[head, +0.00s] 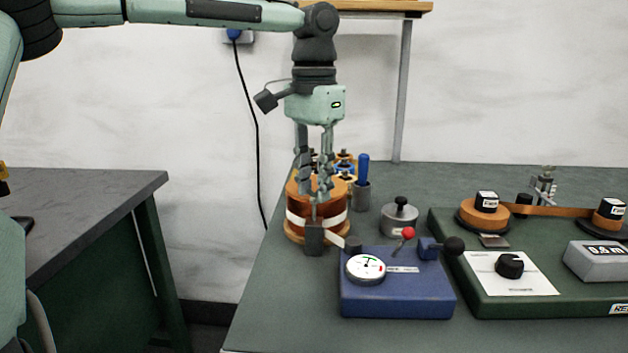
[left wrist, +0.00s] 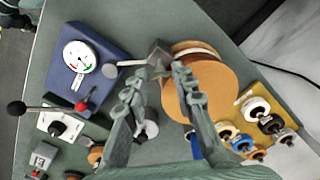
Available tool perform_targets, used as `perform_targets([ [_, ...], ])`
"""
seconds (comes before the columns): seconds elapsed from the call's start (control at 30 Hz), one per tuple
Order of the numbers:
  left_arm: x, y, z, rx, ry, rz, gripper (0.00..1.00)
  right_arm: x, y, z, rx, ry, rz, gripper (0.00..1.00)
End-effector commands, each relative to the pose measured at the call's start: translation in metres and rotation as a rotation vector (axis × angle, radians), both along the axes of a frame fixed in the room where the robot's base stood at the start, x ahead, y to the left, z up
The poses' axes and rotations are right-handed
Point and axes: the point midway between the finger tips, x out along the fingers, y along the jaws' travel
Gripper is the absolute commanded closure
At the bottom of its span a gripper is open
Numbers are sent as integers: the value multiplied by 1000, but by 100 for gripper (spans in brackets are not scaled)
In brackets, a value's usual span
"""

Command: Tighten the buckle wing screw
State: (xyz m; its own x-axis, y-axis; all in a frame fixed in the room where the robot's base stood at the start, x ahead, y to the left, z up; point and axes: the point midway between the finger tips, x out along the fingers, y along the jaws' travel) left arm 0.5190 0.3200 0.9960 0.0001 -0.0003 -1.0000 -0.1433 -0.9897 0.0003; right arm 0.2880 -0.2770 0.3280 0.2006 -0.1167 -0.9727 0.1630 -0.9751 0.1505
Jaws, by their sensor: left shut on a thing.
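A copper foil coil (head: 305,208) stands upright on the bench with a white strap (head: 334,219) around it. The dark buckle (head: 314,240) sits on the coil's front, and the strap's tail runs from it towards the blue gauge box. My left gripper (head: 315,198) points straight down over the buckle, shut on the wing screw, which is mostly hidden between the fingertips. In the left wrist view the fingertips (left wrist: 154,76) meet beside the buckle (left wrist: 159,54), with the coil's round top (left wrist: 212,92) to the right. My right gripper is not in view.
The blue gauge box (head: 398,298) with its dial stands close in front, to the right. A steel weight (head: 399,217) and a blue-handled tool (head: 362,172) are right of the coil. A green machine (head: 540,290) fills the bench's right. Small spools stand behind the coil.

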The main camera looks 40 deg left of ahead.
Motion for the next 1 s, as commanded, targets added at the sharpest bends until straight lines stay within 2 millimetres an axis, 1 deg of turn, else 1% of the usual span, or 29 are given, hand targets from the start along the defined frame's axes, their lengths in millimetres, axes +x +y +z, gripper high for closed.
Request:
perform_targets([
  [1.0, 0, 0, 1, 2, 0, -950, 100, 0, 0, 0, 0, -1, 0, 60],
])
